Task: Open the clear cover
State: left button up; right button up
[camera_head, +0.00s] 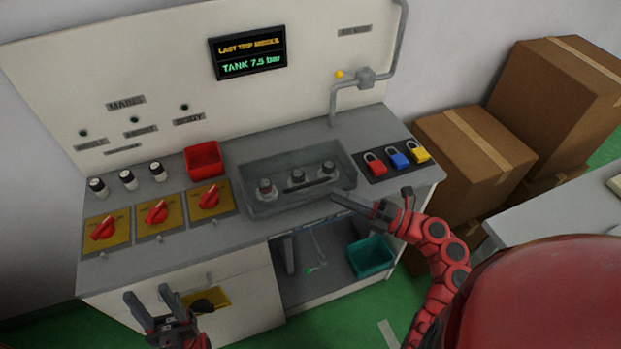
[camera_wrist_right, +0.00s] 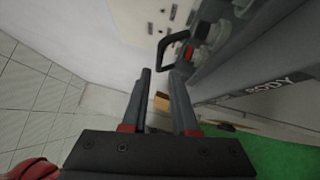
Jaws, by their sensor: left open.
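The clear cover (camera_head: 258,170) is a see-through grey box in the middle of the bench top. It appears to be down over several knobs (camera_head: 298,176). A dark bar handle (camera_head: 306,183) shows at its front; the right wrist view shows a black loop handle (camera_wrist_right: 163,50) just beyond the fingertips, apart from them. My right gripper (camera_head: 342,201) is at the cover's front right corner, with its fingers apart and nothing between them in the right wrist view (camera_wrist_right: 161,74). My left gripper (camera_head: 146,294) is open and empty, low before the bench's front left.
Red rotary switches (camera_head: 157,212) on yellow plates and a red bin (camera_head: 204,159) stand left of the cover. Coloured padlocks (camera_head: 397,158) lie to its right. A teal bin (camera_head: 371,257) is on the shelf below. Cardboard boxes (camera_head: 474,150) stand at the right.

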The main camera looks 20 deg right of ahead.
aim_at(310, 183)
jog(key=p+x, duration=0.1)
jog(key=x, duration=0.6)
jog(key=shift+w+a+r+p, duration=0.15)
jog(key=shift+w+a+p, duration=0.1)
jog(key=shift+a+p, duration=0.1)
jog(key=shift+w+a, duration=0.2)
jog(key=shift+w, duration=0.05)
grip_shut()
dwell(0.7)
